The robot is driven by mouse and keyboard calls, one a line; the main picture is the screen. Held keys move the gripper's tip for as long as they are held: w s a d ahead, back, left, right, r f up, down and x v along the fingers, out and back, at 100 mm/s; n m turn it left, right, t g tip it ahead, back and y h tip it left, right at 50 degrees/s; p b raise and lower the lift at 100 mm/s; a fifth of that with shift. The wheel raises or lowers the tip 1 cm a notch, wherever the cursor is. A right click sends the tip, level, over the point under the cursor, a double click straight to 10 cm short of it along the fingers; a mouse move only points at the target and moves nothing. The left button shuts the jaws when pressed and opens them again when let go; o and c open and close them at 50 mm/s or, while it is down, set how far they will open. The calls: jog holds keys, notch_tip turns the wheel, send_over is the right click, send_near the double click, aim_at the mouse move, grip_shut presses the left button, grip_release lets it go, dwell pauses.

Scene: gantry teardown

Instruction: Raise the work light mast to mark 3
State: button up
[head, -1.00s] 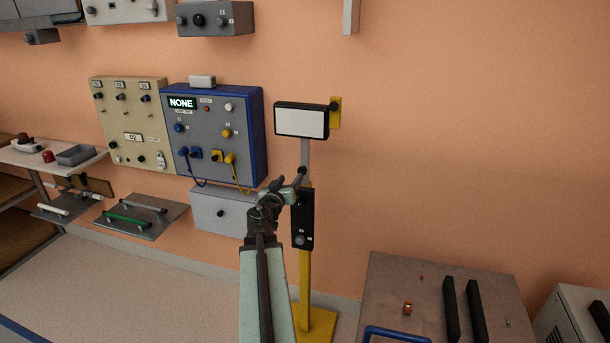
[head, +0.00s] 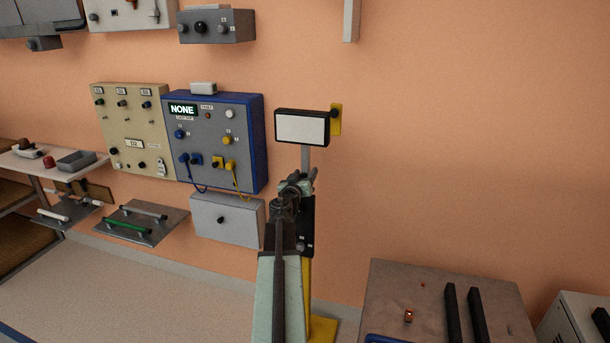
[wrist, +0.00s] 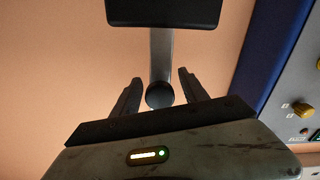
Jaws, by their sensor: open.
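The work light (head: 301,127) is a pale rectangular lamp in a black frame on a grey mast (head: 305,158), in front of the orange wall. A black housing (head: 307,222) on a yellow post holds the mast; my arm partly covers it. The wrist view appears upside down, with a dark block, likely this housing (wrist: 163,12), at the top. My gripper (head: 303,179) is open at the mast below the lamp. In the wrist view my gripper (wrist: 158,88) has its fingers either side of a round black knob (wrist: 159,95) on the mast. Contact cannot be told. I see no readable height marks.
A blue-edged panel (head: 255,135) reading NONE and a grey box (head: 228,222) are left of the mast. A yellow bracket (head: 336,120) is beside the lamp. A grey-brown table (head: 395,285) with dark bars stands at the lower right.

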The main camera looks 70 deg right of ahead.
grip_shut()
dwell(1.2)
